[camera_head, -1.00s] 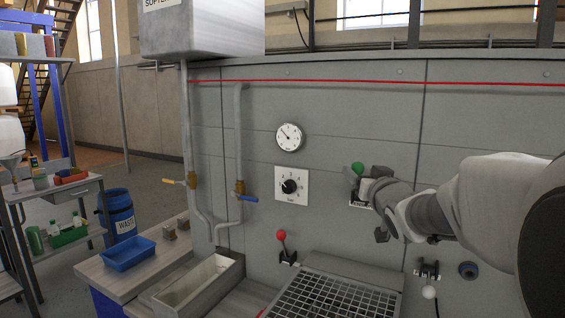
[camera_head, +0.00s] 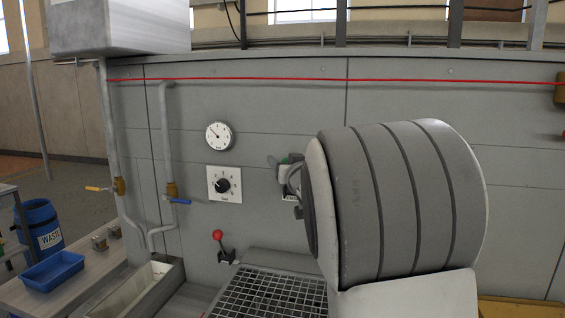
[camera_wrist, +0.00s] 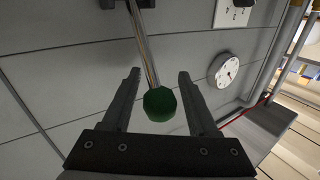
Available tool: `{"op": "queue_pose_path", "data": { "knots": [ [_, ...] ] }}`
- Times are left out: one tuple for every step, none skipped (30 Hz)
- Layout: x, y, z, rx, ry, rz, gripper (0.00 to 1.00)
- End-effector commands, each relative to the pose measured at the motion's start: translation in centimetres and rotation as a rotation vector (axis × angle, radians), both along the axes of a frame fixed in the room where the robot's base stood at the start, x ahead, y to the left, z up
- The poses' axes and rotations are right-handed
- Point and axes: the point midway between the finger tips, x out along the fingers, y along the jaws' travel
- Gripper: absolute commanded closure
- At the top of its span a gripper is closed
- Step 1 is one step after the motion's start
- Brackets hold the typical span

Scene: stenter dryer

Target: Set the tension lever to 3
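A lever with a green knob (camera_wrist: 160,104) and a thin metal rod (camera_wrist: 145,45) is in the wrist view. Its knob lies between the two fingers of my gripper (camera_wrist: 158,74), with gaps visible on both sides. My gripper is open. A lever with a red knob (camera_head: 217,235) stands lower left on the grey panel. I cannot read a scale or name at either lever.
A round white gauge (camera_head: 219,136) and a black dial on a white plate (camera_head: 224,185) are left of the arm. Pipes with a yellow-handled valve (camera_head: 98,188) and a blue-handled valve (camera_head: 180,201) stand further left. A metal grate (camera_head: 268,298) lies below.

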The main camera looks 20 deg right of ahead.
Motion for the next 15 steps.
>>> {"op": "queue_pose_path", "data": {
  "knots": [
    [-0.01,0.0,0.0,0.0,0.0,0.0,0.52],
    [-0.01,0.0,0.0,0.0,0.0,0.0,0.57],
    [-0.02,0.0,0.0,0.0,0.0,0.0,0.64],
    [-0.02,0.0,0.0,0.0,0.0,0.0,0.7],
    [-0.02,0.0,0.0,0.0,0.0,0.0,0.75],
    [-0.02,0.0,0.0,0.0,0.0,0.0,0.82],
    [-0.02,0.0,0.0,0.0,0.0,0.0,0.88],
    [-0.02,0.0,0.0,0.0,0.0,0.0,0.93],
    [-0.02,0.0,0.0,0.0,0.0,0.0,1.0],
    [-0.02,0.01,0.0,0.0,0.0,0.0,1.0],
    [-0.03,0.01,0.0,0.0,0.0,0.0,1.0],
    [-0.02,0.01,0.0,0.0,0.0,0.0,1.0],
    [-0.03,0.01,-0.01,0.0,0.0,0.0,1.0],
    [-0.03,0.01,0.0,0.0,0.0,0.0,1.0],
    [-0.03,0.01,0.0,0.0,0.0,0.0,1.0]
  ]
}}
